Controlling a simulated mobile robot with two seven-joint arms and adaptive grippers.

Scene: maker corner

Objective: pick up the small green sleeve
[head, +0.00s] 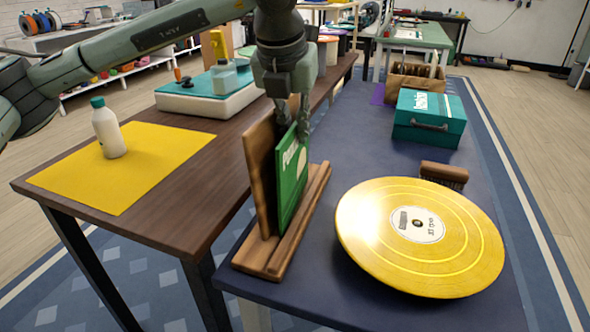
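The small green sleeve (291,180) stands on edge in a wooden stand (272,250), in front of the stand's upright brown back board (262,170). White lettering and a pale round shape show on its face. My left gripper (297,122) points down at the sleeve's top edge, with its fingertips around or right at that edge. The fingers overlap the sleeve and the board, so I cannot tell whether they are closed on it. My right gripper is not in view.
A large yellow record (385,235) lies right of the stand, with a brown brush (444,174) behind it. A teal case (429,118) stands farther back. On the brown table at left, a white bottle (108,130) stands on a yellow sheet (75,182).

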